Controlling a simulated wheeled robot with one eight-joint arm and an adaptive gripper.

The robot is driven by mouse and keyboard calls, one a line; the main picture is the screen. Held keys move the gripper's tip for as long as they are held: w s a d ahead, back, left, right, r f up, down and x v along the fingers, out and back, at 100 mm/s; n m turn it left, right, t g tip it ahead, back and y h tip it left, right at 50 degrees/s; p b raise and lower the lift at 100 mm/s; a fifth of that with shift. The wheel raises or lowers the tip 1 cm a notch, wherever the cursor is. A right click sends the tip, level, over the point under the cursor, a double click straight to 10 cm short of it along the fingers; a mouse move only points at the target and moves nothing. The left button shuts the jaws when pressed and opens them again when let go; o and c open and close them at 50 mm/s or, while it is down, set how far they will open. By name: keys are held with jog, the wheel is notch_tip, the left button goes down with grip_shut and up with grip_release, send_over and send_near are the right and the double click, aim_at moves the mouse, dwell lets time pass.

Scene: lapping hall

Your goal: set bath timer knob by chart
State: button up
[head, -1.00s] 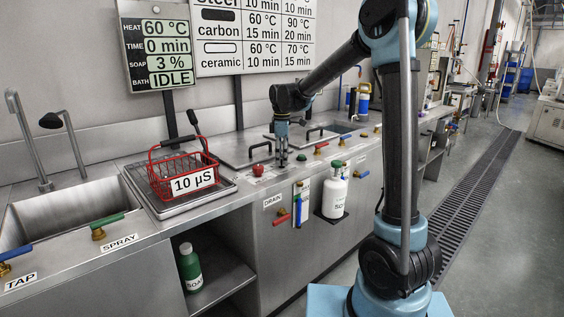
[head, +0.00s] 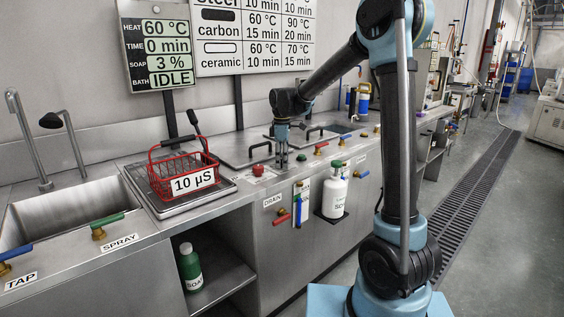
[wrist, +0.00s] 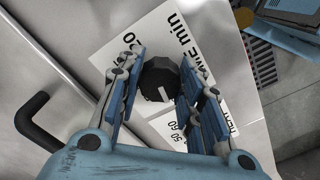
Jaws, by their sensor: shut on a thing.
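In the wrist view, a dark round knob (wrist: 158,84) with a white pointer mark sits on a white dial plate (wrist: 120,52). The plate's print is partly covered; "min" is readable. My gripper (wrist: 161,62) has its blue-padded fingers on both sides of the knob and is shut on it. In the head view, my gripper (head: 282,160) points down at the counter and the knob is hidden there. The display (head: 158,47) reads heat 60 °C, time 0 min, soap 3 %, bath IDLE. The chart (head: 255,37) lists temperatures and minutes for steel, carbon and ceramic; its top is cut off.
A red wire basket (head: 183,168) with a "10 µS" card sits left of my gripper. A red knob (head: 258,170) is close beside the gripper. Black-handled lids (head: 240,148) lie behind. A white soap bottle (head: 335,195) hangs at the front. A sink (head: 75,200) is far left.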

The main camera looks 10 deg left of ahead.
jog(key=shift+w, duration=0.1)
jog(key=m, duration=0.5)
jog(key=shift+m, duration=0.3)
jog(key=m, duration=0.6)
jog(key=shift+w, duration=0.1)
jog(key=m, duration=0.6)
jog(key=shift+m, duration=0.4)
jog(key=m, duration=0.5)
jog(key=shift+m, duration=0.3)
jog(key=o, duration=1.1)
jog(key=shift+c, duration=0.2)
